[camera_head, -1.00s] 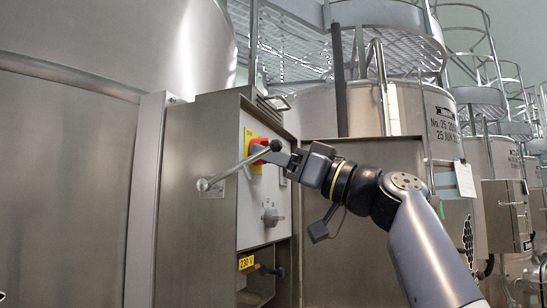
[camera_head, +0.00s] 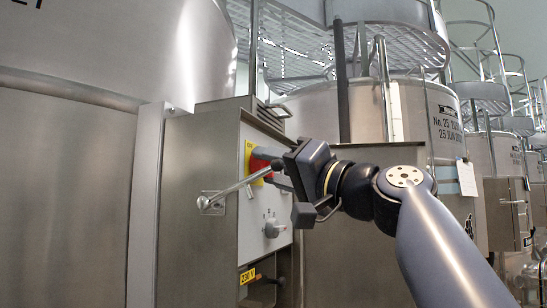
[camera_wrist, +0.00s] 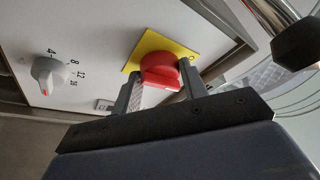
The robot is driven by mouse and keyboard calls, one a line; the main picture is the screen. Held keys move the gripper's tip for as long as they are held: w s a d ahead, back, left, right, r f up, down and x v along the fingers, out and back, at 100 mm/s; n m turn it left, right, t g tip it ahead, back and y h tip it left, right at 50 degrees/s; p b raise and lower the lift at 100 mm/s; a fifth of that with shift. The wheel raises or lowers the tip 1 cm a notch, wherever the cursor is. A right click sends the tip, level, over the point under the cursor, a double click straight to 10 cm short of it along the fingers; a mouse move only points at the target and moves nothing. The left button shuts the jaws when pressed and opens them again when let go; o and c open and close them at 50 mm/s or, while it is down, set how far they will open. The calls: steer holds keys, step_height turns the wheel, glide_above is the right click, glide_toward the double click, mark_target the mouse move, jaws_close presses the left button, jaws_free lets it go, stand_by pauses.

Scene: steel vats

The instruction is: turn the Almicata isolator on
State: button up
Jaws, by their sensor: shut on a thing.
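A red rotary handle (camera_head: 263,164) on a yellow plate (camera_head: 249,172) sits on the pale front panel of a steel control box. I take it for the isolator; no readable name shows. In the wrist view the red handle (camera_wrist: 160,70) stands between my two fingers, in front of its yellow plate (camera_wrist: 150,43). My gripper (camera_wrist: 160,85) is shut on the red handle, one finger at each side. In the head view my gripper (camera_head: 272,165) reaches the panel from the right and partly hides the handle. The handle's position marks are not readable.
A grey dial (camera_head: 273,227) with numbers sits lower on the panel. A yellow 230 V label (camera_head: 247,276) is below. Large steel vats (camera_head: 70,170) stand around; walkway grating is overhead.

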steer(key=m, duration=0.1)
steer(key=m+h, duration=0.1)
steer(key=m, duration=0.1)
steer(key=m+h+p, duration=0.1)
steer(key=m, duration=0.1)
steer(key=shift+s+r, duration=0.15)
steer(key=shift+r, duration=0.1)
steer(key=shift+r+m+g+h, duration=0.15)
steer(key=shift+m+h, duration=0.3)
steer(key=shift+m, duration=0.9)
steer(key=shift+m+g+h, duration=0.25)
steer(key=shift+m+h, duration=0.2)
steer(key=shift+m, duration=0.9)
steer(key=o, duration=1)
steer(key=shift+s, duration=0.1)
steer(key=b+v, duration=0.2)
steer(key=v, duration=0.8)
steer(key=shift+s+d, duration=0.15)
steer(key=shift+s, duration=0.1)
steer(key=shift+w, duration=0.1)
steer(key=shift+p+x, duration=1)
steer(key=shift+x, duration=4.35)
